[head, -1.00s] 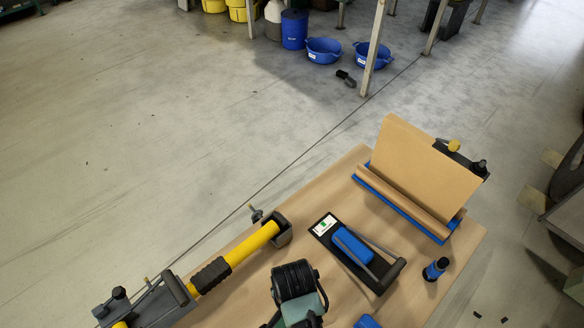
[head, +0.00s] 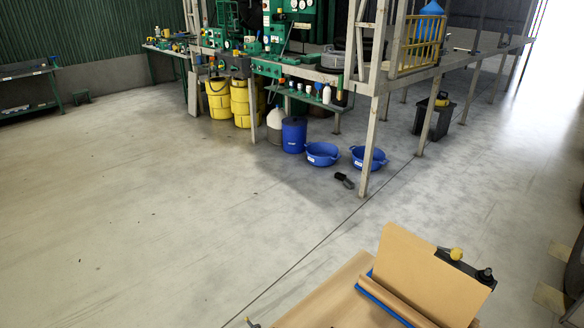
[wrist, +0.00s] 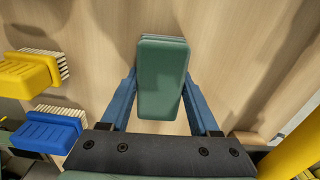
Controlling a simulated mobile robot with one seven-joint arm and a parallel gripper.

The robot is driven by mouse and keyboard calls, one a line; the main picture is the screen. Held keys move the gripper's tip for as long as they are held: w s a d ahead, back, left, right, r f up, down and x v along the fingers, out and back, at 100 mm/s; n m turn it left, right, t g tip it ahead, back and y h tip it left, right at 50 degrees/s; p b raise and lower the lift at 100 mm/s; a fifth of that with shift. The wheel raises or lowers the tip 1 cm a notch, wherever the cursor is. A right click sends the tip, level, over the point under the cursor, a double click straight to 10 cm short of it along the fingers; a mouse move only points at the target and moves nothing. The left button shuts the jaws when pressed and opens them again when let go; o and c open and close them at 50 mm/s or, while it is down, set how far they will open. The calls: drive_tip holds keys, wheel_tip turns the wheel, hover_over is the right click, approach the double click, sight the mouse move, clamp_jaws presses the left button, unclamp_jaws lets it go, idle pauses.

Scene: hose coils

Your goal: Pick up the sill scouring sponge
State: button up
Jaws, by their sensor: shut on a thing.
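In the wrist view my gripper (wrist: 160,80) has its two blue fingers closed on the long sides of a green block-shaped sponge (wrist: 160,85), which I take as the sill scouring sponge. A paler green layer shows along its far end. A pale wooden surface (wrist: 235,45) lies behind it; I cannot tell whether the sponge touches that surface. In the head view neither the sponge nor my gripper shows.
In the wrist view a yellow brush (wrist: 27,73) and a blue brush (wrist: 48,130) are at the left. In the head view a wooden tabletop (head: 318,300) carries an upright brown board (head: 425,275). Open floor (head: 120,220) is at the left; blue tubs (head: 322,154) stand farther off.

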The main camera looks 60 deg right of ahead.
drive_tip(key=c, duration=0.4)
wheel_tip(320, 180, up, 10)
drive_tip(key=shift+r, duration=0.1)
idle(0.4)
drive_tip(key=o, duration=0.8)
drive_tip(key=c, duration=0.6)
drive_tip(key=shift+c, duration=0.2)
drive_tip(key=shift+s, duration=0.1)
